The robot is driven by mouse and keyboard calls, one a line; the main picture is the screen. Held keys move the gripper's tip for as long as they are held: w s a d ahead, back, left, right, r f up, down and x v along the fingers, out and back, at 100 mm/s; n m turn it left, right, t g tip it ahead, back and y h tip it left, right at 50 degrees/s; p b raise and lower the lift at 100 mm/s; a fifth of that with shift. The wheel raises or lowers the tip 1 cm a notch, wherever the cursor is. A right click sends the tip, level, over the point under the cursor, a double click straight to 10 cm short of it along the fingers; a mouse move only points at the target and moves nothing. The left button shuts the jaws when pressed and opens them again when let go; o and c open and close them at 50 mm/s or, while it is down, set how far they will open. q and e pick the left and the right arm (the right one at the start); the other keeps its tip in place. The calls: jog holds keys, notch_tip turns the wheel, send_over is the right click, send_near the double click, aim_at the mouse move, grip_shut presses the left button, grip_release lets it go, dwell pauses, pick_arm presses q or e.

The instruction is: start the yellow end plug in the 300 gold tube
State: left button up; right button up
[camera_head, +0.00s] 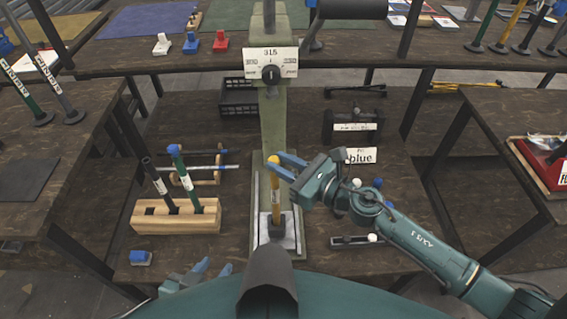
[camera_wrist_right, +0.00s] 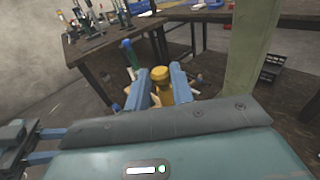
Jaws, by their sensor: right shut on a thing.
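The gold tube (camera_head: 276,205) stands upright on the base of the green press in the head view. The yellow end plug (camera_head: 273,160) is at its top, in line with it; I cannot tell how far it is in. My right gripper (camera_head: 279,164) reaches in from the right and is shut on the yellow end plug. In the right wrist view the plug (camera_wrist_right: 160,76) shows between the two blue fingers (camera_wrist_right: 161,88). My left gripper (camera_head: 216,266) is low, left of the press, open and empty.
The press column (camera_head: 270,120) rises behind the tube, with a dial sign (camera_head: 270,62) reading 315. A wooden rack (camera_head: 176,217) with a black and a green tube stands left. A blue block (camera_head: 141,258) lies front left. A small tray (camera_head: 355,241) lies right of the press.

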jog(key=shift+f, duration=0.15)
jog(key=o, duration=1)
jog(key=shift+o, duration=0.2)
pick_arm(q)
jog(key=b, duration=0.2)
jog(key=f+n+b, duration=0.1)
jog(key=shift+w+d+t+h+b, duration=0.25)
jog(key=shift+d+t+h+b, duration=0.05)
jog(key=shift+d+t+b, duration=0.1)
pick_arm(e)
jog(key=v, duration=1.3)
pick_arm(q)
jog(key=shift+s+d, duration=0.1)
jog(key=shift+s, duration=0.05)
pick_arm(e)
jog(key=shift+d, duration=0.1)
